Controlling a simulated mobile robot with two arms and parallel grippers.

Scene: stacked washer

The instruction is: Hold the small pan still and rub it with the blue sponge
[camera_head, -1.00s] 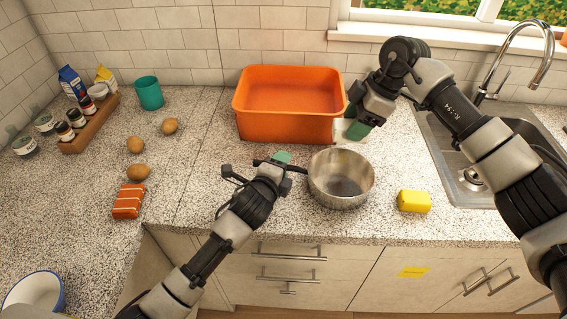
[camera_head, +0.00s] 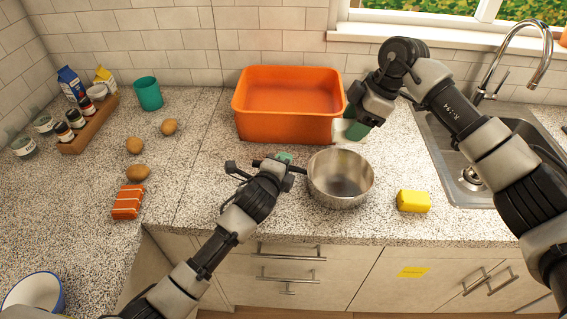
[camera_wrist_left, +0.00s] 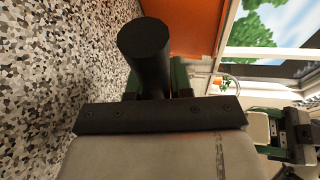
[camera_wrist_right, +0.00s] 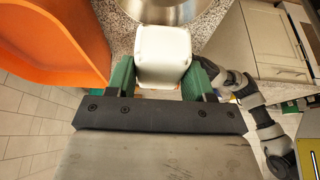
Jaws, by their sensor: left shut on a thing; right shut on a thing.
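The small pan (camera_head: 341,178) is a shiny metal, bowl-like pan standing upright and empty on the counter. My left gripper (camera_head: 286,162) is shut on its dark handle, left of the pan; the handle (camera_wrist_left: 147,45) shows as a black cylinder in the left wrist view. My right gripper (camera_head: 351,124) is shut on a white rounded block (camera_wrist_right: 162,55), seen between its green fingers in the right wrist view. The block is above and behind the pan, apart from it. It looks white, not blue; I cannot tell its hidden sides. The pan's rim (camera_wrist_right: 165,20) shows beyond the block.
An orange tub (camera_head: 289,129) stands behind the pan, close to my right gripper. A yellow block (camera_head: 413,201) lies right of the pan. The sink (camera_head: 470,178) is at the right. Several brown eggs or potatoes and an orange striped packet (camera_head: 128,202) lie at the left.

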